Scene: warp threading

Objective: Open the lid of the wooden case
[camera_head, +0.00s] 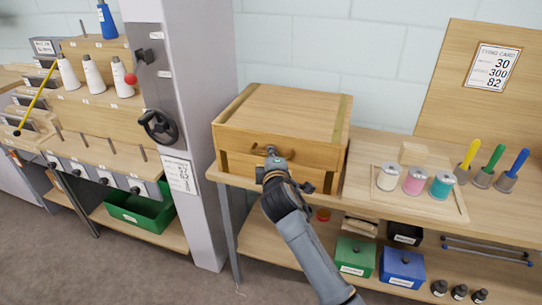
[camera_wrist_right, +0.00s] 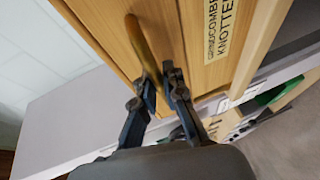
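The wooden case (camera_head: 285,104) sits on the left end of the wooden bench in the head view, with its lid down. A handle (camera_head: 257,151) is on its front face. My right gripper (camera_head: 271,165) is at this handle, in front of the case. In the right wrist view the curved handle (camera_wrist_right: 143,45) runs down between the two fingers of the gripper (camera_wrist_right: 160,82), which look closed around its lower end. A label plate reading "KNOTTER" (camera_wrist_right: 222,28) is on the wood beside it. My left gripper is not in view.
A grey column (camera_head: 188,110) stands left of the case, with a black handwheel (camera_head: 158,127). A wooden tray (camera_head: 400,205) with coloured spools lies to the right, near several colour-handled tools. Green (camera_head: 355,256) and blue (camera_head: 402,267) boxes sit on the shelf below. A wall is behind the case.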

